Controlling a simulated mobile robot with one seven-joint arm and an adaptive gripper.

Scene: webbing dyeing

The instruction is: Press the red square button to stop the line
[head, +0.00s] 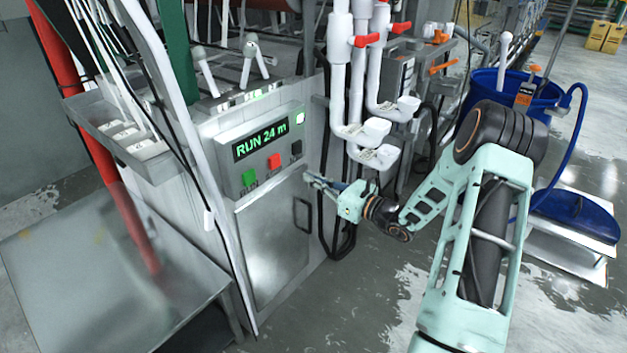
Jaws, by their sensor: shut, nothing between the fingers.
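The red square button (274,161) is on the front of a grey control box, between a green button (249,178) on its left and a dark button (296,148) on its right. The box's display (261,140) reads "RUN 24 m" in green. A small green lamp (300,118) is lit at the box's upper right. My gripper (309,179) is shut and empty. It is to the right of the red button and a little lower in the picture, apart from it, pointing left towards the cabinet. Its fingertips are small in this view.
A steel cabinet door (272,235) is below the box. A metal table (120,270) stands at left, and a blue barrel (510,95) at right. The wet floor at front centre is clear.

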